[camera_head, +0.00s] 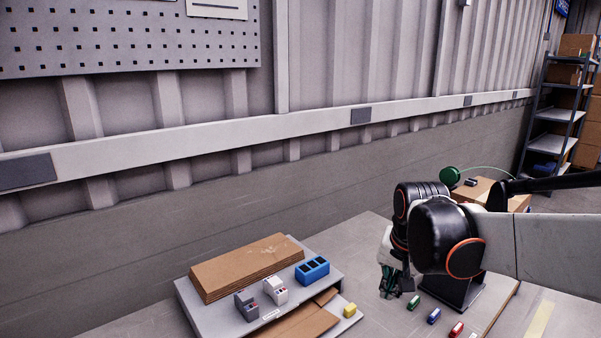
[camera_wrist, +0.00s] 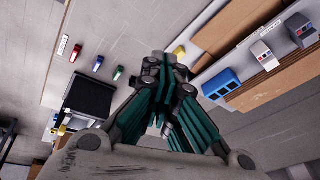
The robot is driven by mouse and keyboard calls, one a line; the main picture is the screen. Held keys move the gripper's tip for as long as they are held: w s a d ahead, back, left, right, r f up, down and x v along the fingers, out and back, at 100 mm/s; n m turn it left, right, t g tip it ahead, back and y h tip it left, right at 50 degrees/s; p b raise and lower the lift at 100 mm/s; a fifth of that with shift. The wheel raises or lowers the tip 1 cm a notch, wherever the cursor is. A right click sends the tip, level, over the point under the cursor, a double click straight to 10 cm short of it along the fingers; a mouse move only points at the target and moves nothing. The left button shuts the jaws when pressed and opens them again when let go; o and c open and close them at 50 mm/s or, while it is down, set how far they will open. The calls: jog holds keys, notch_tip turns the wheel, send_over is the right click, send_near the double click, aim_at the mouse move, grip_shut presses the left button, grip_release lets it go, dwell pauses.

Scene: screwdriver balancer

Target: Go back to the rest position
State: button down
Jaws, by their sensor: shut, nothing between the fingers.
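My gripper (camera_head: 391,285) hangs at the end of my arm, right of the middle in the head view, with its fingers down above the table (camera_head: 375,235). In the wrist view my gripper (camera_wrist: 172,62) shows its dark teal fingers closed together, with nothing between them. It is apart from the things on the table. My arm hides part of the table and what stands behind it.
A grey tray (camera_head: 217,321) holds stacked cardboard (camera_head: 245,266), a blue block with openings (camera_head: 312,270), two small grey devices and a yellow block (camera_head: 350,310). Green (camera_head: 413,303), blue (camera_head: 434,316) and red (camera_head: 457,329) pieces lie right. A shelf (camera_head: 548,143) stands far right.

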jog(key=s+n+t, duration=0.3)
jog(key=s+n, duration=0.2)
jog(key=s, duration=1.3)
jog(key=shift+d+r+t, duration=0.3)
jog(key=shift+r, duration=0.1)
jog(key=shift+s, duration=0.15)
